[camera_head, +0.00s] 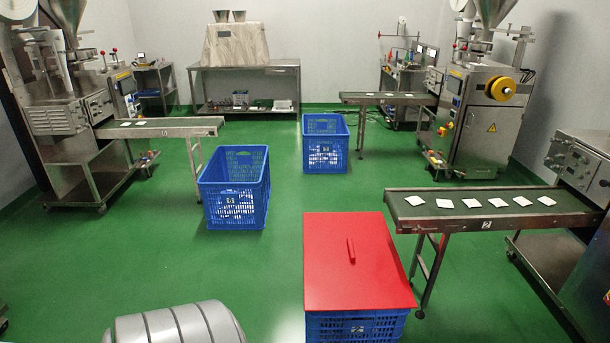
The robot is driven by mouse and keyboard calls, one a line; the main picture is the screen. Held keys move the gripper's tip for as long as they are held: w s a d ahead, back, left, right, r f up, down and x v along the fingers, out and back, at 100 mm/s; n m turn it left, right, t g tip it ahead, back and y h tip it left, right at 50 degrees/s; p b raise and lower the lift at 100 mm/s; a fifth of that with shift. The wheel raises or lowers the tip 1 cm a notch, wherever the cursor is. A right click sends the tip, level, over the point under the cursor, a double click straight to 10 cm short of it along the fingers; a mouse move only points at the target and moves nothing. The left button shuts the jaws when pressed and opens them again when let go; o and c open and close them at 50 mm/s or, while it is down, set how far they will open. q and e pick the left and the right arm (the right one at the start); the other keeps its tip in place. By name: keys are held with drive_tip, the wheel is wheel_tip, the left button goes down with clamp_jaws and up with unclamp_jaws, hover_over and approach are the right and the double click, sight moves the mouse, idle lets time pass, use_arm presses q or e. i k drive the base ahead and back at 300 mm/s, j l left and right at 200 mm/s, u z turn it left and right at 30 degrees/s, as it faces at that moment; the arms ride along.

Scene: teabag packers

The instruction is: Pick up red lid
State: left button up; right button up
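The red lid (335,283) is a flat rectangular cover with a small upright red handle (350,251) near its middle. It lies on top of a blue crate (355,329) at the bottom of the head view, right of centre. The lid hides the inside of this crate, and the picture's lower edge cuts off the crate's bottom. Neither of my grippers is in view, so nothing is seen touching the lid.
A conveyor (480,202) with several white teabags stands right of the lid, close to its edge. Two open blue crates (236,205) (325,150) stand further back. Another conveyor (170,128) is at the left. Green floor (150,245) is clear left of the lid.

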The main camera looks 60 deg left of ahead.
sight(352, 262)
drive_tip(key=u, duration=1.5)
drive_tip(key=i+j+z, duration=0.75)
drive_tip(key=i+j, duration=0.15)
drive_tip(key=i, duration=0.05)
